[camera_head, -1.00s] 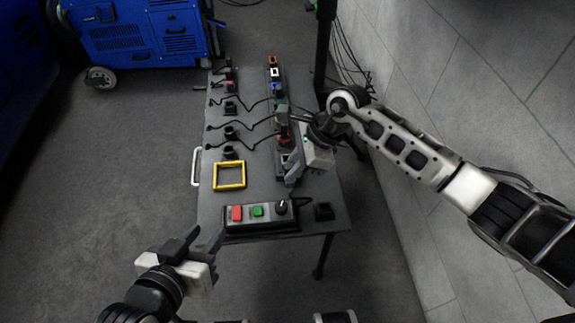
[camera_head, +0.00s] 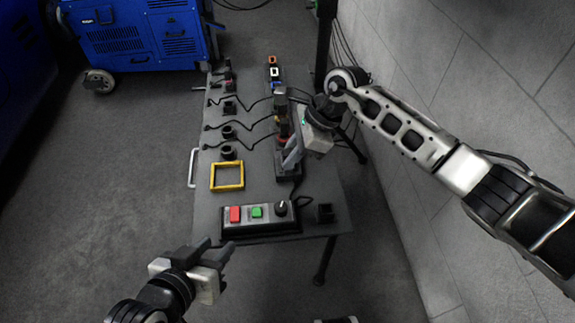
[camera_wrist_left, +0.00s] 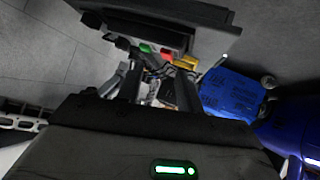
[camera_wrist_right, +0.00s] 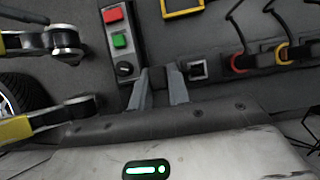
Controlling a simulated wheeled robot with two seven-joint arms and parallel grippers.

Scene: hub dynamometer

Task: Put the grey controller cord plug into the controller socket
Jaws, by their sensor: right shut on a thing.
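My right gripper (camera_head: 291,158) is over the right side of the table, near the socket strip. In the right wrist view its fingers (camera_wrist_right: 160,88) are shut on a dark grey block, which looks like the grey controller cord plug (camera_wrist_right: 166,74). A square socket with a pale rim (camera_wrist_right: 197,70), apparently the controller socket, lies just right of the plug there, apart from it in the picture. The gap in height cannot be told. The gripper partly hides this spot in the head view. My left gripper (camera_head: 216,250) is open and empty, in front of the table.
The control box (camera_head: 256,217) has red and green buttons and a knob. Plugs with red (camera_wrist_right: 238,63) and yellow (camera_wrist_right: 283,54) rings sit farther along the strip, with cords. A yellow frame (camera_head: 227,189) lies on the table (camera_head: 208,213).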

